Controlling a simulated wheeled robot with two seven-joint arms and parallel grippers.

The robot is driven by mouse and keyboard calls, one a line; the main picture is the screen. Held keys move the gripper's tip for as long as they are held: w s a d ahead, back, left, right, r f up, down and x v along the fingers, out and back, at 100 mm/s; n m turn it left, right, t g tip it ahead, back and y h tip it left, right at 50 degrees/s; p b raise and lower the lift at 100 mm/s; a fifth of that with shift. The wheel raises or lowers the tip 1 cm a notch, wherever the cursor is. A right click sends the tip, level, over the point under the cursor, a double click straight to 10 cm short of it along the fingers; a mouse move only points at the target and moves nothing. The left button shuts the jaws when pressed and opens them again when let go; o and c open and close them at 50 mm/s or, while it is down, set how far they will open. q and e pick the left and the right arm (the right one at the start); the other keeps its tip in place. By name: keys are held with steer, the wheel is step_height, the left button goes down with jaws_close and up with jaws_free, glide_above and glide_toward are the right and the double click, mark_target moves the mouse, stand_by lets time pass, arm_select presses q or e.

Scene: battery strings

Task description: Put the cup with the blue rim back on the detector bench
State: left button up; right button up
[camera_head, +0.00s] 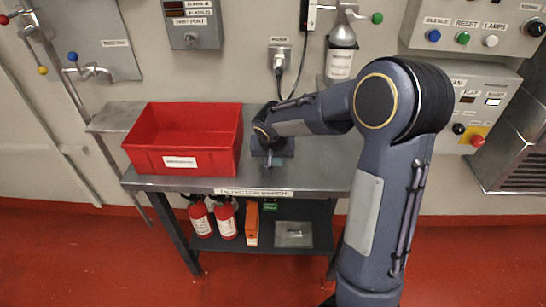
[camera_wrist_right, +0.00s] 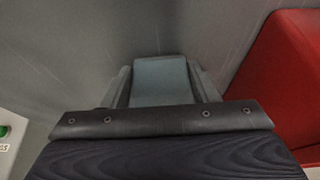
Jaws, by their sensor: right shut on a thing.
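My right gripper (camera_head: 268,165) points down over the detector bench (camera_head: 320,178), just right of the red bin. In the right wrist view its fingers (camera_wrist_right: 162,88) are shut on a grey-blue thing (camera_wrist_right: 160,80). Only a plain face of this thing shows, so I cannot tell whether it is the cup. No blue rim shows in either view; my gripper and wrist hide most of what is held. I cannot tell whether the held thing touches the bench top. My left gripper is not in view.
A red bin (camera_head: 182,160) with a white label stands on the bench's left part; it also shows in the right wrist view (camera_wrist_right: 285,75). Red extinguishers (camera_head: 226,220) and an orange item (camera_head: 252,224) are on the lower shelf. Bench top near the front right looks clear.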

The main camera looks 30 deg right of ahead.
steer(key=shift+f, duration=0.1)
steer(key=shift+f, duration=0.1)
steer(key=o, duration=1)
steer(key=shift+o, duration=0.2)
steer(key=shift+r, duration=0.45)
steer(key=v, duration=1.1)
steer(key=s+a+f+n+y, duration=0.1)
steer(key=s+a+n+y, duration=0.1)
steer(key=s, duration=0.9)
steer(key=s+a+f+n+t+y, duration=0.1)
steer(key=s+a+y, duration=0.3)
steer(key=s, duration=0.8)
steer(key=shift+s+a+n+t, duration=0.35)
steer(key=shift+a+n, duration=0.35)
steer(key=shift+n, duration=0.2)
